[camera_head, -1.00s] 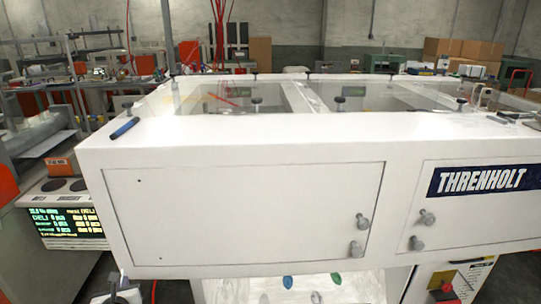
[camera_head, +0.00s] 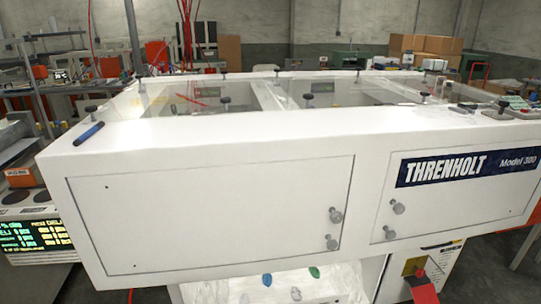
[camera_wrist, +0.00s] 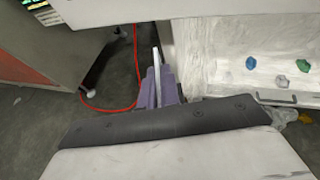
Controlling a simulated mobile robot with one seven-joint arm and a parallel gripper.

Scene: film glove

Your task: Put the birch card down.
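My gripper (camera_wrist: 162,91) shows only in the wrist view, as purple-grey fingers beyond a dark bolted bar. A thin pale strip stands upright between the fingers and rises past their tips. It looks like the birch card (camera_wrist: 156,58) seen edge-on; its faces are hidden. The fingers are close together on it, above the grey floor and left of the white panel below the cabinet. Neither gripper nor card shows in the head view.
A large white Threnholt cabinet (camera_head: 200,215) fills the head view, with a blue marker-like object (camera_head: 89,133) on its top. A red cable (camera_wrist: 106,108) lies on the floor left of my gripper. Blue and green lumps (camera_wrist: 252,63) dot the white panel (camera_wrist: 222,60).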

